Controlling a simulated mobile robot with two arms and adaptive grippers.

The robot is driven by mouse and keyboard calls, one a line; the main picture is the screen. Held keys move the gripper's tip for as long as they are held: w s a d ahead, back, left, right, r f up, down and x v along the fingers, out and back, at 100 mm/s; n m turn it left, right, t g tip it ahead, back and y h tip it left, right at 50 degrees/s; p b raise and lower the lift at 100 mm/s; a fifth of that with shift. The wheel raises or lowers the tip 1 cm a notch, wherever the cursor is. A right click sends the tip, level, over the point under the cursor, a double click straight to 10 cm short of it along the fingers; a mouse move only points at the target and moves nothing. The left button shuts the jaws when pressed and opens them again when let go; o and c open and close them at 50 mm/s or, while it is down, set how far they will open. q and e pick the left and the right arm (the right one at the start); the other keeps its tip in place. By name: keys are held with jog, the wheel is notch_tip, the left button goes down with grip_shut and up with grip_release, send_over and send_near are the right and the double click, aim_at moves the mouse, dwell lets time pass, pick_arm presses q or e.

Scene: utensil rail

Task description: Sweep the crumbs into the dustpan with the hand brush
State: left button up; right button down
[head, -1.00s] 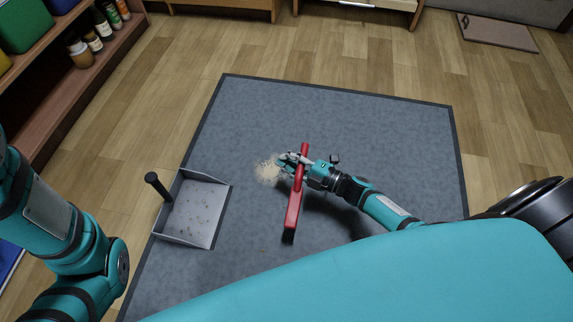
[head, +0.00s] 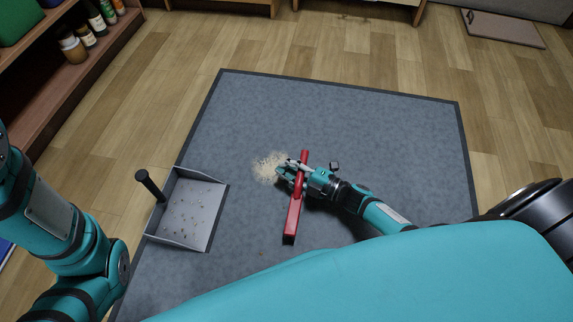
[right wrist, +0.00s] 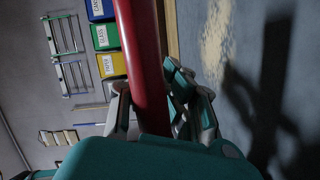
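The red hand brush (head: 293,216) is in my right gripper (head: 291,170), which is shut around its handle; the handle also shows between the fingers in the right wrist view (right wrist: 143,60). The brush's wider head points toward me. A pale pile of crumbs (head: 268,166) lies on the grey mat just left of the gripper, and it also shows in the right wrist view (right wrist: 215,40). The dustpan (head: 205,217), grey with a black upright handle, stands at the mat's left edge with several small dark bits in it. My left gripper is out of view; only its arm shows.
The grey mat (head: 370,125) is clear beyond and right of the brush. A shelf (head: 75,85) with jars and bottles stands at the upper left. A small mat or board (head: 503,30) lies on the wooden floor at the upper right. A few specks lie near the mat's front.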

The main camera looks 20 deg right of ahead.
jog(key=shift+f+b, duration=0.75)
jog(key=shift+f, duration=0.1)
jog(key=shift+a, duration=0.1)
